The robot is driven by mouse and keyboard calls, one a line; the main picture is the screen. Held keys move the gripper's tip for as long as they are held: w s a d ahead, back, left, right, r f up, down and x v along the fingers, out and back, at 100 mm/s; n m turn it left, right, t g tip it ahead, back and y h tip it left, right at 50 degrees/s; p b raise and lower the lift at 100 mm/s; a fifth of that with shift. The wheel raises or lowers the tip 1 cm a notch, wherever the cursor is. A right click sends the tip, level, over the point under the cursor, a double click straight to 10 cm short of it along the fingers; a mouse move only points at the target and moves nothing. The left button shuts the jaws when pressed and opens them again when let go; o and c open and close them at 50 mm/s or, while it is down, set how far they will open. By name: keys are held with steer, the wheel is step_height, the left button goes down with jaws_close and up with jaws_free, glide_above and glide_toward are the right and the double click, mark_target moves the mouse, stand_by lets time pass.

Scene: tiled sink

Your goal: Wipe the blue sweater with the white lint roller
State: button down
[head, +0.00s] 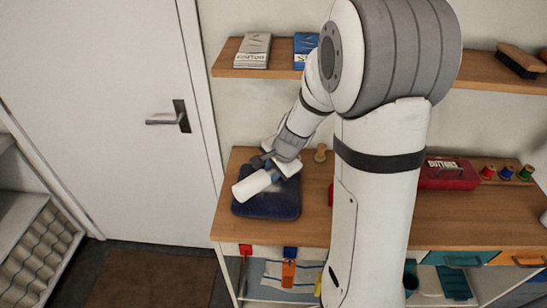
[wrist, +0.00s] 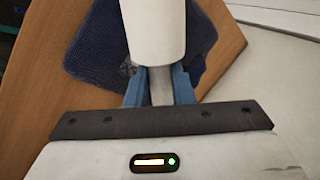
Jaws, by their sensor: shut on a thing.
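The blue sweater (head: 283,207) lies folded flat on the wooden worktop, near its left end. It also shows in the wrist view (wrist: 92,50), with a small greyish patch on it just left of the roller. The white lint roller (head: 251,188) is in my gripper (head: 275,168), its white cylinder over the sweater. In the wrist view the roller (wrist: 154,32) points away from me, and my gripper's blue fingers (wrist: 160,88) are shut on its grey handle. I cannot tell whether the roller touches the cloth. My arm hides part of the worktop.
A red button box (head: 447,174) and several thread spools (head: 506,173) are on the right. A shelf (head: 280,73) with two packets and a brush (head: 520,60) hangs above. A door (head: 110,110) is at left.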

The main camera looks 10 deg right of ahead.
steer(key=shift+r+p, duration=1.2)
steer(key=shift+r, duration=0.55)
steer(key=shift+f, duration=0.1)
